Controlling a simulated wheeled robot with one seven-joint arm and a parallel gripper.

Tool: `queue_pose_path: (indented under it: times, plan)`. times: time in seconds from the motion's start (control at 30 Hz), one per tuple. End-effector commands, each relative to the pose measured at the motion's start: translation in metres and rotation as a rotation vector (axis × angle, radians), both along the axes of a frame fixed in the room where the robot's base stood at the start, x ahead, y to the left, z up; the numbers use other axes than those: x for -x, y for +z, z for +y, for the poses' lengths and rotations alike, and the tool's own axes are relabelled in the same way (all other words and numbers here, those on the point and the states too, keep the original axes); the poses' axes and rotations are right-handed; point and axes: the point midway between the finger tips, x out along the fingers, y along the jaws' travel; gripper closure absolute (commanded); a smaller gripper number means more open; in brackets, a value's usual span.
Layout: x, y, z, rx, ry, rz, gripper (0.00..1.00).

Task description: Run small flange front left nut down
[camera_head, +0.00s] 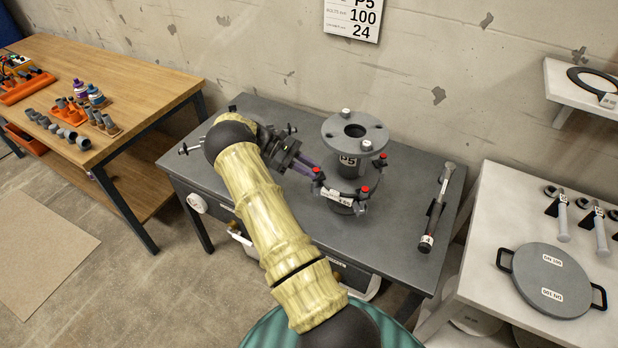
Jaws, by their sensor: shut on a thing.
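The grey pipe piece marked P5 (347,163) stands upright on the dark grey bench, with a wide flange (354,130) on top. Lower down is a flange with a white label (338,197) and several dark nuts or bolts with red tips around it. The front left one (317,172) is at the end of my gripper (311,168). My gripper reaches in from the left with its purple fingers and is shut on this nut. The fingertips are small here and partly merge with the nut. My arm covers the bench to the front left.
A torque-wrench-like tool (436,208) lies on the bench to the right. A white side table (510,205) holds a round grey lid (552,280) and several small tools. A wooden bench (95,70) with fittings stands at left. The bench between flange and wrench is clear.

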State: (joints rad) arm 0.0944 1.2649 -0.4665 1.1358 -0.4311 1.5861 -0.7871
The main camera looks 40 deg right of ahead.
Motion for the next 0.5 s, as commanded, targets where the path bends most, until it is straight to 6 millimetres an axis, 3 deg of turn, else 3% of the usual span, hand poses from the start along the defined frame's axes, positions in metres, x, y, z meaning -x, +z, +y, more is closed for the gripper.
queue_pose_path:
  times: [0.03, 0.5]
  plan:
    - [0.0000, -0.0063, -0.0025, 0.000, -0.043, -0.001, 1.00]
    - [-0.0007, -0.0020, -0.0065, 0.000, -0.283, 0.004, 1.00]
